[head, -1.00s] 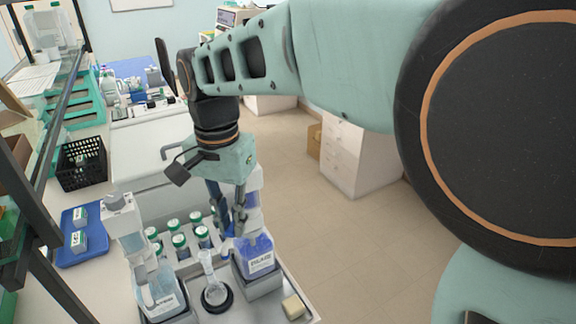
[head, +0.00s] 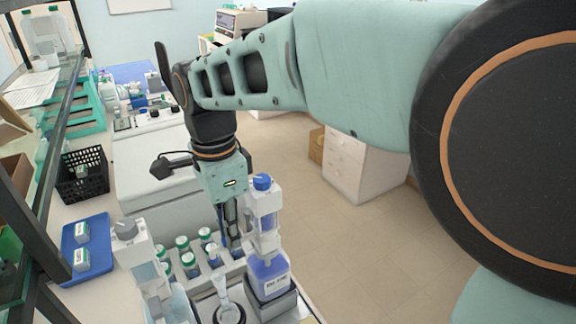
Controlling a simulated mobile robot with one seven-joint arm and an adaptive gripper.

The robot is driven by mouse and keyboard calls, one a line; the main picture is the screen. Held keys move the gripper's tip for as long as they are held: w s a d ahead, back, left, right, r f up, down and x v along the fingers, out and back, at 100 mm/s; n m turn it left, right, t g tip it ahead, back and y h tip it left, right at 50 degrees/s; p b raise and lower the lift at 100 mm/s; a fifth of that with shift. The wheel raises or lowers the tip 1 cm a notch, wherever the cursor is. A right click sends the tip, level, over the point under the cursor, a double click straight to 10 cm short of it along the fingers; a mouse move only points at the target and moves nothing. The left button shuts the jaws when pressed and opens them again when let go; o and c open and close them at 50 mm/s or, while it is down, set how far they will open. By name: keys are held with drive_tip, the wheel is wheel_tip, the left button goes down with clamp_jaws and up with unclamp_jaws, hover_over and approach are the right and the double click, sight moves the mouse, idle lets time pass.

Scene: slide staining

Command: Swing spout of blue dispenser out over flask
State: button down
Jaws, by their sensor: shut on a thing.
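The blue dispenser (head: 268,272) stands on a dark block at the right of the tray, a bottle of blue liquid with a white pump body and blue knob. The clear flask (head: 224,290) stands in front and to the left of it, its neck upright. My gripper (head: 232,244) points down just left of the pump body, its fingers shut at the level of the dispenser's spout. The fingers hide most of the spout, so its exact direction is hard to see.
A grey-topped dispenser (head: 148,262) stands left of the flask. Several green-capped bottles (head: 190,264) stand in the rack behind. A blue tray (head: 84,235) and a black basket (head: 82,178) lie further left. The floor right of the bench is clear.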

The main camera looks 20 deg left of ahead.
drive_tip(key=shift+w+a+m, duration=0.15)
drive_tip(key=shift+m, duration=0.15)
drive_tip(key=c, duration=1.9)
unclamp_jaws()
drive_tip(key=shift+c, duration=0.2)
drive_tip(key=shift+r, duration=0.1)
wheel_tip(320, 180, up, 12)
